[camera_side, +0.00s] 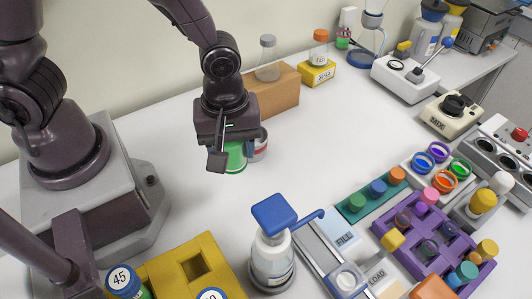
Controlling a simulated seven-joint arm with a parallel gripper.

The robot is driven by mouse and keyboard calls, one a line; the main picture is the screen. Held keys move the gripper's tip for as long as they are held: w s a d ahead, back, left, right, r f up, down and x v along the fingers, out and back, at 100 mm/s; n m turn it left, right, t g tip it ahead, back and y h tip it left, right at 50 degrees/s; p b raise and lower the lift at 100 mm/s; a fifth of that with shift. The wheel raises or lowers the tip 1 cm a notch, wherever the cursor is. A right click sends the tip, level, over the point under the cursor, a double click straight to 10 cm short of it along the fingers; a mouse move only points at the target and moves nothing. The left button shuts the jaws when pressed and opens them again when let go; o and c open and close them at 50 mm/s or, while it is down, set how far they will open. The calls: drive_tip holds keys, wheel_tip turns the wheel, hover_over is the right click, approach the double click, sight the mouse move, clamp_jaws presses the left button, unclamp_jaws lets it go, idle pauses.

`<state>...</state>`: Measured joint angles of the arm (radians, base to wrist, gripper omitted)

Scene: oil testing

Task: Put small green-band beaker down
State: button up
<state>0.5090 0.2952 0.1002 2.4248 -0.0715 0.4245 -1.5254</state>
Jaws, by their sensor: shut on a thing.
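The small green-band beaker (236,158) is at my gripper (222,158), near the middle of the white table. My gripper points down and is shut on it. The fingers and hand cover much of the beaker, so only part of its green band shows. The beaker looks about upright. I cannot tell whether its base touches the table. A second clear beaker with a red mark (262,147) stands just to the right and partly behind it, overlapping it in the picture.
An orange-brown block (272,101) bearing a capped bottle (268,62) stands behind. A blue-topped pump bottle (272,240) stands in front. A yellow rack (228,267) is at front left and a purple rack (459,238) at right. The table right of the beakers is clear.

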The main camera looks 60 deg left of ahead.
drive_tip(key=shift+s+a+r, duration=0.2)
drive_tip(key=shift+s+r, duration=0.05)
drive_tip(key=shift+s, duration=0.25)
drive_tip(key=shift+s+a+r, duration=0.2)
drive_tip(key=shift+s+r, duration=0.05)
drive_tip(key=shift+s, duration=0.2)
drive_tip(key=d+f+m, duration=0.1)
drive_tip(key=d+f, duration=0.1)
drive_tip(key=d+f+m, duration=0.2)
drive_tip(key=d+f, duration=0.1)
drive_tip(key=w+d+f+m, duration=0.1)
drive_tip(key=d+f, duration=0.1)
drive_tip(key=f, duration=0.1)
drive_tip(key=shift+d+m, duration=0.15)
drive_tip(key=shift+m, duration=0.15)
drive_tip(key=shift+f, duration=2.25)
drive_tip(key=o, duration=1)
drive_tip(key=shift+f, duration=0.15)
drive_tip(key=shift+o, duration=0.2)
